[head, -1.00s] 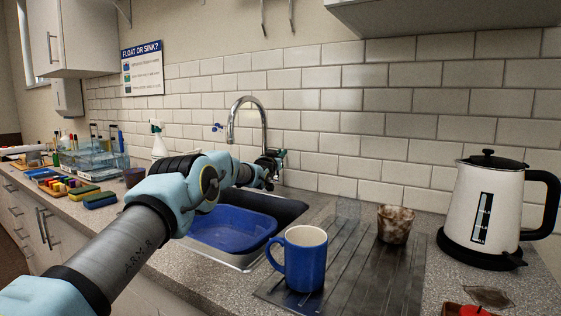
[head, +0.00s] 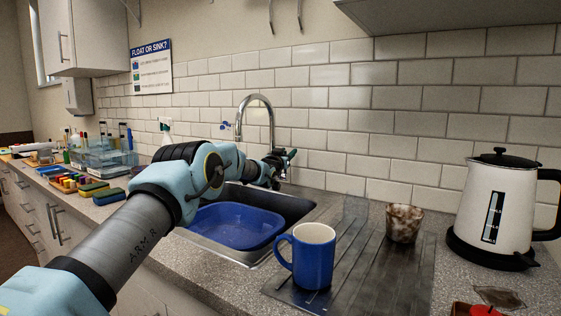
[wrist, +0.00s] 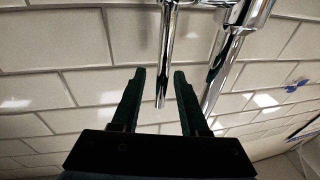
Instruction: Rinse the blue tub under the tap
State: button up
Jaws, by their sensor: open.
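The blue tub (head: 236,226) sits in the steel sink (head: 300,207), its left part hidden by my arm. The chrome tap (head: 271,112) arches up behind the sink. No water stream shows from it. My gripper (head: 287,160) is at the tap, over the back of the sink, with the tap's lower part hidden behind it. In the wrist view my gripper (wrist: 159,78) is open, and a thin chrome rod (wrist: 166,60), perhaps the tap's lever, shows between its fingers. I cannot tell if they touch it. A thicker chrome pipe (wrist: 216,75) runs beside the right finger.
A blue mug (head: 313,256) and a brown-stained cup (head: 404,222) stand on the drainer right of the sink. A kettle (head: 497,205) is further right. Sponges (head: 108,196), coloured blocks and a clear bin (head: 105,160) crowd the left counter. A spray bottle stands behind my arm.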

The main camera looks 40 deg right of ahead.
jog(key=b+v, duration=0.3)
jog(key=v, duration=0.6)
jog(key=shift+a, duration=0.35)
jog(key=shift+s+f, duration=0.1)
